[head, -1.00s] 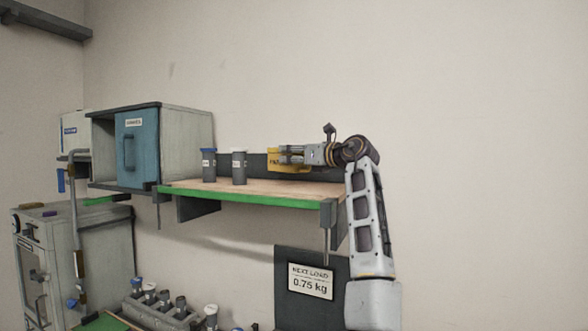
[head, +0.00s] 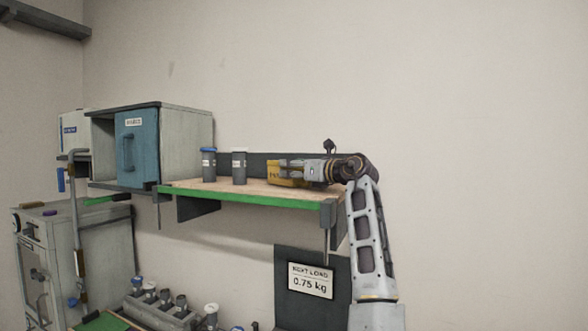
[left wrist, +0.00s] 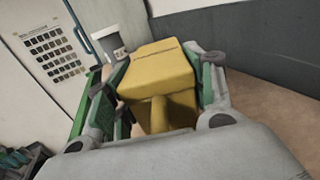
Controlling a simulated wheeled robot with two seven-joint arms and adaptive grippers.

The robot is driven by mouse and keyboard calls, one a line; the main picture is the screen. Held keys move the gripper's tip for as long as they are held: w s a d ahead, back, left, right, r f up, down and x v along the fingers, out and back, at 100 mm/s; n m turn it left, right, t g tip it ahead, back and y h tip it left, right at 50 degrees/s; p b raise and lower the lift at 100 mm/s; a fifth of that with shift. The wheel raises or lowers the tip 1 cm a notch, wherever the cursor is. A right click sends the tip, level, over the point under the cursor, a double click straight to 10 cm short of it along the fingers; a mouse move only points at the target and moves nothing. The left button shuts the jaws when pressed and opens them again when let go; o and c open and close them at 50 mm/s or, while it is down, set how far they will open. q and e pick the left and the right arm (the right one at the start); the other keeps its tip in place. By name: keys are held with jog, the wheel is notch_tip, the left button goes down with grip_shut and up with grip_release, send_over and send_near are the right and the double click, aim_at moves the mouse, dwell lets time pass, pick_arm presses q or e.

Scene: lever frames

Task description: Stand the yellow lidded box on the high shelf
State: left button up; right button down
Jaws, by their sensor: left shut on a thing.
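The yellow lidded box (head: 287,173) is at the right part of the high shelf (head: 250,191), level with its wooden top. It looks upright and very close to the board; whether it touches is unclear. My left gripper (head: 290,171) is shut on the box, reaching in from the right and hiding part of it. In the left wrist view the box (left wrist: 160,75) sits between the green-padded fingers (left wrist: 160,95). My right gripper is not in view.
Two grey jars, one blue-lidded (head: 208,165) and one white-lidded (head: 239,166), stand left of the box. A cabinet with a blue door (head: 138,150) is further left. A dark back strip (head: 250,162) lines the shelf. A sign (head: 311,281) reads 0.75 kg.

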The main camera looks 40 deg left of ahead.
pick_arm(q)
jog(key=o, duration=1.2)
jog(key=shift+f, duration=0.15)
jog(key=shift+c, duration=0.2)
jog(key=d+b, duration=0.1)
jog(key=d, duration=0.3)
jog(key=d+b, duration=0.1)
jog(key=d, duration=0.3)
jog(key=s+d+b, duration=0.1)
jog(key=d, duration=0.3)
